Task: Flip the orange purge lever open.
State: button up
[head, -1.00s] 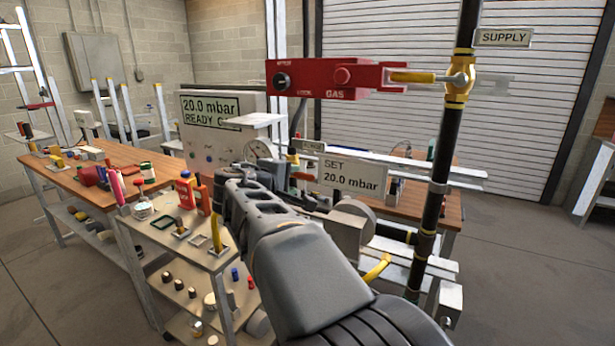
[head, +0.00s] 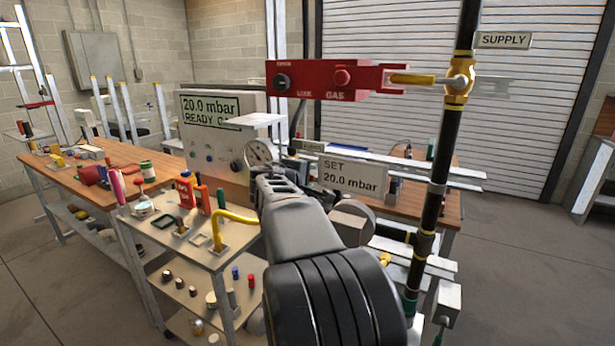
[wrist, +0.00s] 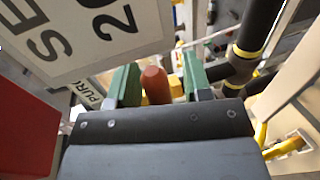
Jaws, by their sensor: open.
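The orange purge lever (wrist: 155,86) shows in the wrist view as a rounded orange-brown end. It lies between the two green fingertips of my gripper (wrist: 159,80), which is open, with a gap visible on the lever's right side. Whether the left finger touches it I cannot tell. A partly cut-off purge label (wrist: 86,93) is to the left of the fingers. In the head view my gripper (head: 280,184) reaches in below the small purge sign (head: 308,146), and the lever is hidden behind it.
The "SET 20.0 mbar" sign (head: 350,175) hangs close to my gripper and also fills the wrist view's upper left (wrist: 100,35). A black gas pipe (head: 432,215) stands at right. A red gas box (head: 325,80) is above. A tool cart (head: 165,240) is at left.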

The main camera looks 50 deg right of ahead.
grip_shut()
jog(key=shift+r, duration=0.1)
dwell(0.4)
